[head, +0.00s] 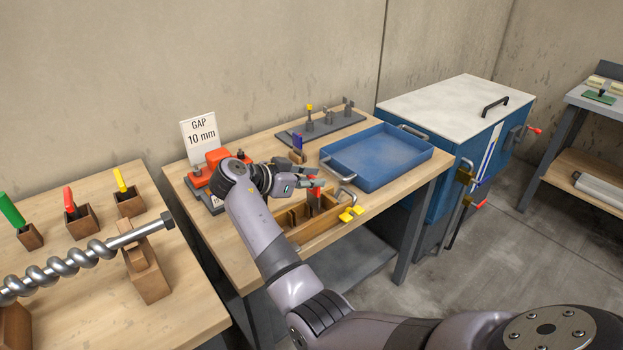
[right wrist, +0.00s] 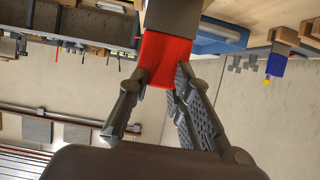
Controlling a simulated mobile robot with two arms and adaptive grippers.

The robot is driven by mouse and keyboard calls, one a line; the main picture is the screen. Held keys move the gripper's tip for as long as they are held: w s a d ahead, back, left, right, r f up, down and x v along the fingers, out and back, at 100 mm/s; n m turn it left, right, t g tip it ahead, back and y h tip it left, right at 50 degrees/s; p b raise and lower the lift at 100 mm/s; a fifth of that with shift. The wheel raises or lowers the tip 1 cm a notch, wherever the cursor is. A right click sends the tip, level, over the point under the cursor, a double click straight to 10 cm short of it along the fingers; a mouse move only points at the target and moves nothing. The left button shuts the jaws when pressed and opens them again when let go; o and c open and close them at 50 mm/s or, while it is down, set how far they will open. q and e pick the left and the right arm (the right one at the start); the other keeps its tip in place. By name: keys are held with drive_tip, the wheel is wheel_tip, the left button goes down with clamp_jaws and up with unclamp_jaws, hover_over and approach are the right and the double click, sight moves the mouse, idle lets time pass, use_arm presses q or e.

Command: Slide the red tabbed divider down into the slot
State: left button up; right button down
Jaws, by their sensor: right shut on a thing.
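The red tabbed divider (head: 315,197) is in my right gripper (head: 310,183), over the slotted wooden box (head: 322,236) at the front of the middle table. In the right wrist view the red tab (right wrist: 166,60) sits between the two fingers of my right gripper (right wrist: 162,73), and a grey plate (right wrist: 172,18) extends beyond it. The gripper is shut on the tab. The fingers and arm hide part of the box, and I cannot tell whether the plate's lower edge is inside a slot. My left gripper is in neither view.
A yellow tabbed piece (head: 351,214) is at the box's right end. A blue tray (head: 376,157) stands behind it to the right. A grey rack (head: 322,128) and a "GAP 10 mm" sign (head: 200,135) are at the back. A metal auger (head: 70,260) lies on the left table.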

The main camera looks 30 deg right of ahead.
sight(311, 193)
drive_tip(key=shift+f+b, duration=1.7)
drive_tip(key=shift+f, duration=0.5)
drive_tip(key=c, duration=1.4)
unclamp_jaws()
drive_tip(key=shift+a, duration=0.1)
drive_tip(key=v, duration=1.2)
drive_tip(key=shift+r, duration=0.1)
